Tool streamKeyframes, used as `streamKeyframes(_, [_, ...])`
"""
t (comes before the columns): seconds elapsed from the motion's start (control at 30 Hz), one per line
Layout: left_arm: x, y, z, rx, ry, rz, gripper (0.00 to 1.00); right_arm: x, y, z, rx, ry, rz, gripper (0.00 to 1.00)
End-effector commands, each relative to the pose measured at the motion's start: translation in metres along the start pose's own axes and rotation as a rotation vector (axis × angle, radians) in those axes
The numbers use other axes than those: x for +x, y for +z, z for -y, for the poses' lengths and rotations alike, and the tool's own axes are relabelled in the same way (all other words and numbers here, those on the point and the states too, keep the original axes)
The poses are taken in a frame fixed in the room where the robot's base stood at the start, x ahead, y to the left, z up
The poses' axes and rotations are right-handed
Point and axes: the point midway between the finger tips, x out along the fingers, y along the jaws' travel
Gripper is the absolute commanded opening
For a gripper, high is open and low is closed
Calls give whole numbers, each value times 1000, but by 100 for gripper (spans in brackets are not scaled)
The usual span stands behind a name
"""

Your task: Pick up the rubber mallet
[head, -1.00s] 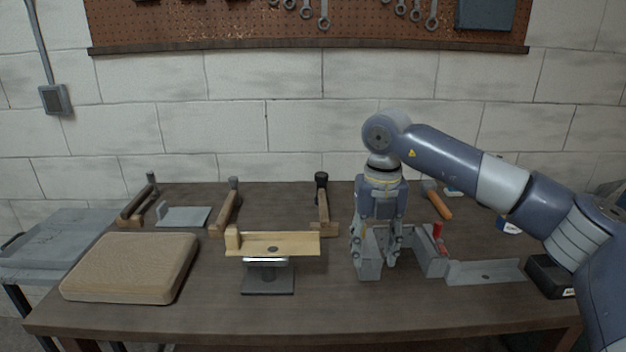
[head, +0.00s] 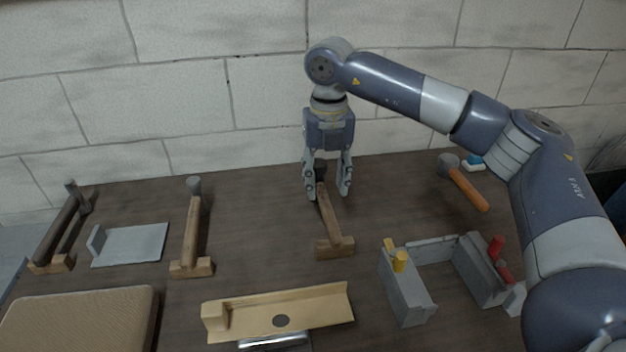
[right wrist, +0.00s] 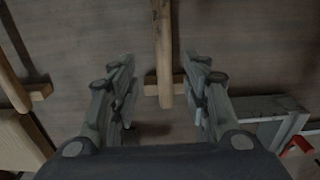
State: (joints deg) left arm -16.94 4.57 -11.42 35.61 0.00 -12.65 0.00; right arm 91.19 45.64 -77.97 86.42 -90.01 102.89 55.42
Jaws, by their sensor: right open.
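The mallet with a black head and wooden handle (head: 330,212) lies on the bench, its near end on a small wooden block (head: 336,250). Its black head is partly hidden behind my right gripper (head: 328,194). That gripper is open and points down over the head end of the mallet. In the right wrist view the handle (right wrist: 163,45) runs between the two open fingers (right wrist: 160,75), with a gap on each side. I cannot tell how high the fingertips are above it. My left gripper is not in view.
Two more wooden-handled hammers (head: 191,230) (head: 58,232) lie to the left, with a grey plate (head: 130,245) between them. An orange-handled hammer (head: 468,188) lies right. A grey fixture (head: 407,290) and a wooden piece (head: 280,312) stand in front. Bare bench surrounds the mallet.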

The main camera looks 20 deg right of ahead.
Motion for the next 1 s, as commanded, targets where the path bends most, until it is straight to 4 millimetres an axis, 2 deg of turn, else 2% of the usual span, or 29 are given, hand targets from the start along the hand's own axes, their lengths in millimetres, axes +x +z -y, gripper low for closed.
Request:
streamKeyframes(0.1, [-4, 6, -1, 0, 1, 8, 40, 21, -1, 1, 0, -2, -5, 43])
streamKeyframes(0.3, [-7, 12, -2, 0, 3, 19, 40, 43, 0, 1, 0, -1, -2, 43])
streamKeyframes(0.47, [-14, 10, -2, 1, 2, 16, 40, 55, 0, 2, 1, -1, -4, 43])
streamKeyframes(0.7, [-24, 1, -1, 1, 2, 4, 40, 90, 2, 5, 1, -1, -3, 43])
streamKeyframes(1.0, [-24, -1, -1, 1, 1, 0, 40, 98, 3, 4, 0, 0, 0, 43])
